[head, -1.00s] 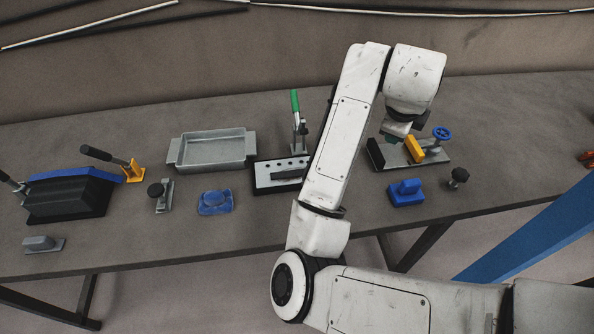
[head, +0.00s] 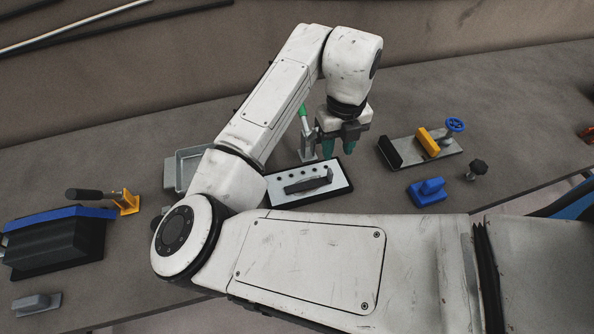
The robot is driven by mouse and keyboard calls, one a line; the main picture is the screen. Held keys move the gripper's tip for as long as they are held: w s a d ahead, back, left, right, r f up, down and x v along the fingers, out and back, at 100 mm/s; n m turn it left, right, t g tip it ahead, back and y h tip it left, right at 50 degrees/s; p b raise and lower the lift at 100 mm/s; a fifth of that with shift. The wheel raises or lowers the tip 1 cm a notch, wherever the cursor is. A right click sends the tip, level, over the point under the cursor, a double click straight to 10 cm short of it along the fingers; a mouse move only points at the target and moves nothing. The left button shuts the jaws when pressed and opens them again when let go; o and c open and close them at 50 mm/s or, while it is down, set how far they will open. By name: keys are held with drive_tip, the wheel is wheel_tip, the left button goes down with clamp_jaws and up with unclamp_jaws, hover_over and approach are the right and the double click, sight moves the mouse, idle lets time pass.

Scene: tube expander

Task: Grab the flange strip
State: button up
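A dark grey bar with a raised grip (head: 308,181) lies on a white plate with a row of holes and a black border; it looks like the flange strip, but I cannot be sure. My gripper (head: 338,150) hangs with its teal fingers pointing down, in the picture just above and right of the bar, over the far right part of the plate. The fingers are apart with nothing seen between them. Its height above the plate is hard to judge.
A green-handled toggle clamp (head: 305,130) stands close left of my gripper. A grey tray (head: 184,172) is partly hidden by my arm.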

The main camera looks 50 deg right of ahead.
drive_tip(key=shift+w+f, duration=0.25)
drive_tip(key=shift+f, duration=0.1)
hover_over(331, 173)
wheel_tip(331, 173, down, 5)
drive_tip(key=shift+r+p, duration=0.1)
drive_tip(key=shift+p, duration=0.25)
drive_tip(key=shift+f+p, duration=0.8)
drive_tip(key=shift+f, duration=1.85)
drive_tip(key=shift+c, duration=0.4)
clamp_jaws()
